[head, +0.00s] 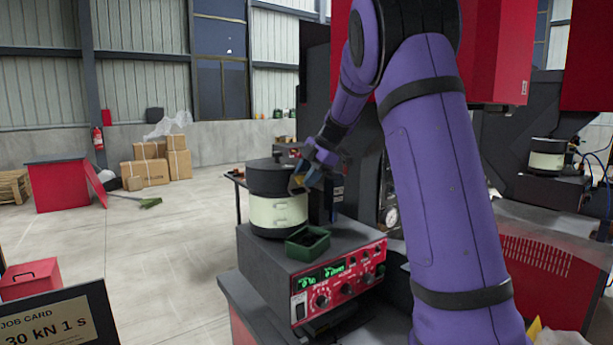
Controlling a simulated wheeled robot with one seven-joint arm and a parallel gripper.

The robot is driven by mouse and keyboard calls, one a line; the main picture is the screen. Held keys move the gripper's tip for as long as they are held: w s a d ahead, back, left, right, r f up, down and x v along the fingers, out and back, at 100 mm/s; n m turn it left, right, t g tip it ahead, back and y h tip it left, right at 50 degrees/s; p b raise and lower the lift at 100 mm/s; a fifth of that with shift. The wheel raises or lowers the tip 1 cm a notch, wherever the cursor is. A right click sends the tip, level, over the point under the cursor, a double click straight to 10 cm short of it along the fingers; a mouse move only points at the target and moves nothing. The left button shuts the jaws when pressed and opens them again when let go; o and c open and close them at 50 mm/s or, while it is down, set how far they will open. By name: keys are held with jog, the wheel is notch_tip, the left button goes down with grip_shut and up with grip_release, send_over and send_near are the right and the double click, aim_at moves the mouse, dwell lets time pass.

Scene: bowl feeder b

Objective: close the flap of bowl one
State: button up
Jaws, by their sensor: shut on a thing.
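The near bowl feeder (275,212) has a cream drum and a dark upper bowl (268,178). It stands on a grey control box (335,270) with a red front panel. My gripper (299,182) is at the right side of the dark bowl, with its fingers pointing down and left. It is shut on a small piece at the bowl's rim, which appears to be the flap. The fingers and arm hide most of the flap, so its angle is not clear. No label shows which bowl is bowl one.
A green tray (307,243) sits on the box in front of the bowl. A second similar bowl (546,155) stands at the far right. A job card (45,322) is at bottom left. Cardboard boxes (155,165) lie farther back. The floor at left is mostly open.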

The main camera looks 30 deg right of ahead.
jog(key=o, duration=0.7)
jog(key=shift+s+f, duration=0.1)
jog(key=shift+f, duration=0.05)
jog(key=shift+o, duration=0.7)
